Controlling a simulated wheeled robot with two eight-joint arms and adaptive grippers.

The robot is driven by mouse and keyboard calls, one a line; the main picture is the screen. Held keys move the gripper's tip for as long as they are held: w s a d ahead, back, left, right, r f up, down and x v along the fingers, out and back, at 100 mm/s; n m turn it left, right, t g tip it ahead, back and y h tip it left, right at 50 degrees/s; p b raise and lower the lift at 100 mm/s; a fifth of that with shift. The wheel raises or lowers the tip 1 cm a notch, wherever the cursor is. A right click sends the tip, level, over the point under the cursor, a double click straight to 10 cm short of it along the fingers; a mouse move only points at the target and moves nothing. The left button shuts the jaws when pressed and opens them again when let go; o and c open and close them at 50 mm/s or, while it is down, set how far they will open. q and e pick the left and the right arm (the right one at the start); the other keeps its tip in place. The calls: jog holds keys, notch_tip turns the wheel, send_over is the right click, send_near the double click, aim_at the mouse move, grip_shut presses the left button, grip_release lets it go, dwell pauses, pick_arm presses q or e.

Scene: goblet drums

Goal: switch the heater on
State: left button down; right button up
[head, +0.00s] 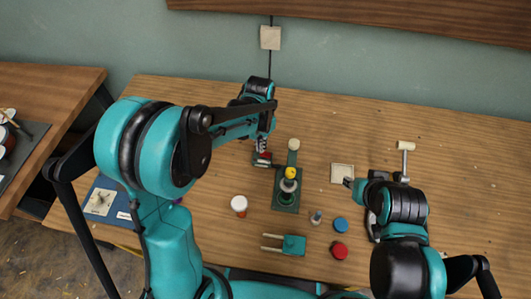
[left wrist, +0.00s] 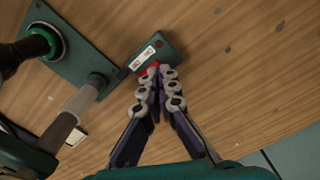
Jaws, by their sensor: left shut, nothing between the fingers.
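The heater is a dark green stand (head: 286,199) with a plate and upright posts, near the middle of the table. A small green box (left wrist: 166,44) with a white label (left wrist: 143,57) and a red switch (left wrist: 148,71) adjoins its plate. My left gripper (left wrist: 160,71) is shut and empty, its fingertips at the red switch, partly covering it; I cannot tell whether they press it. In the head view the left gripper (head: 264,148) is just left of the stand. My right gripper (head: 350,183) is beside a pale square pad (head: 342,173); its jaws are unclear.
A white-topped jar (head: 239,204), a blue disc (head: 341,225), a red disc (head: 340,250) and a teal forked tool (head: 288,244) lie in front. A mallet (head: 405,149) lies at right. The table's far right is clear.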

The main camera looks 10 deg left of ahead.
pick_arm(q)
jog(key=shift+f+b, duration=0.85)
jog(key=shift+f, duration=0.25)
dwell(0.3)
jog(key=shift+r, duration=0.1)
jog(key=shift+r+p, duration=2.65)
jog(key=shift+r, duration=0.8)
jog(key=s+a+r+n+t, duration=0.3)
jog(key=s+r, duration=0.2)
jog(key=s, duration=0.3)
jog(key=s+a+r+n+t, duration=0.3)
jog(key=s+a+r+t, duration=0.1)
jog(key=s, duration=0.3)
jog(key=shift+s+a+r, duration=0.25)
jog(key=shift+s+r, duration=0.1)
jog(key=shift+r, duration=0.5)
